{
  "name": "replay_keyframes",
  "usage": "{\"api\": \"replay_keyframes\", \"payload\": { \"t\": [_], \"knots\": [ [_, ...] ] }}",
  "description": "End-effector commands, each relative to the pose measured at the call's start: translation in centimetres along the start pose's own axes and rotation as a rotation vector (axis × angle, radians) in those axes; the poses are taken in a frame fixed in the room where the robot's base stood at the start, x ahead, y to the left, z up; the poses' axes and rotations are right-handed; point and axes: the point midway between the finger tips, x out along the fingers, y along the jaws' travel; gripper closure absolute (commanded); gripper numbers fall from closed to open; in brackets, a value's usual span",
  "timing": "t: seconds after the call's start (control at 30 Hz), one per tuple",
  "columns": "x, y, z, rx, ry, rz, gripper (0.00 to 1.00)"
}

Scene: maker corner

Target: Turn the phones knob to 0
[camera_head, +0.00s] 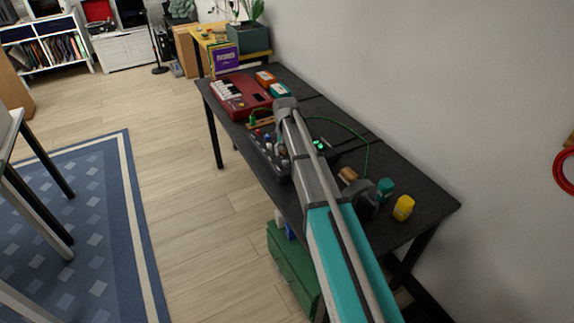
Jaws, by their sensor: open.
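A dark mixer-like device (262,151) with several small knobs and a green-lit patch (320,145) lies on the black table, partly covered by my arm. The phones knob cannot be told apart from the other knobs at this size. My arm reaches from the bottom right up over the device. My gripper cannot be made out; it seems hidden behind the arm or lost among the small parts near the device.
On the black table (430,205) are a red keyboard (240,96), orange (265,78) and green (279,90) boxes, a green cable (366,153), a teal container (385,187) and a yellow one (403,208). A wall borders the right.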

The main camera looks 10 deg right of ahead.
Motion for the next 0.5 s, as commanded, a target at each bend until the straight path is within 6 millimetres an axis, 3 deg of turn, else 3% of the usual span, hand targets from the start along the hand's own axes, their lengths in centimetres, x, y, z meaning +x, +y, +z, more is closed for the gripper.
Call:
{"api": "replay_keyframes", "payload": {
  "t": [0.2, 0.5],
  "knots": [
    [2.1, 0.0, 0.0, 0.000, 0.000, 0.000, 0.29],
    [3.8, -0.1, 0.0, -0.001, 0.000, 0.000, 0.29]
  ]
}}
